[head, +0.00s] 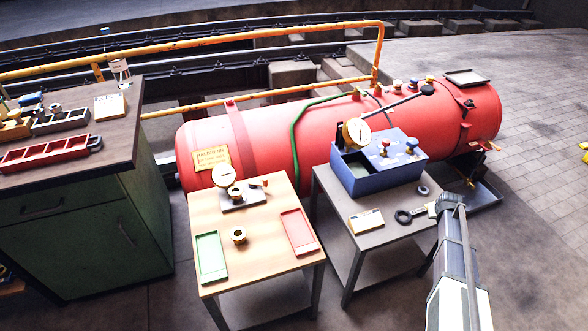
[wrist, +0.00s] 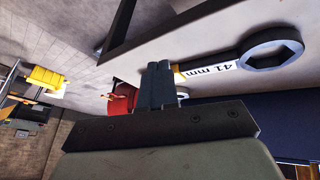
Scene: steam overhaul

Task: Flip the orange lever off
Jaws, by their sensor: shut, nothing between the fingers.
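A small orange lever (head: 489,146) shows at the right end of the red boiler (head: 250,135), low on its near side. It is small, so its exact position is hard to tell. In the wrist view an orange piece (wrist: 108,97) beside a red shape, left of my fingers, may be the same lever. My gripper (head: 433,208) is above the right edge of the grey table (head: 360,240), in front of the boiler and apart from the lever. Its fingers (wrist: 160,82) are shut and hold nothing.
A 41 mm ring spanner (wrist: 272,50) lies by my fingers; its dark ring (head: 403,217) is on the grey table. A blue box (head: 362,185) with valves and a gauge stands behind. A wooden table (head: 265,275) stands left.

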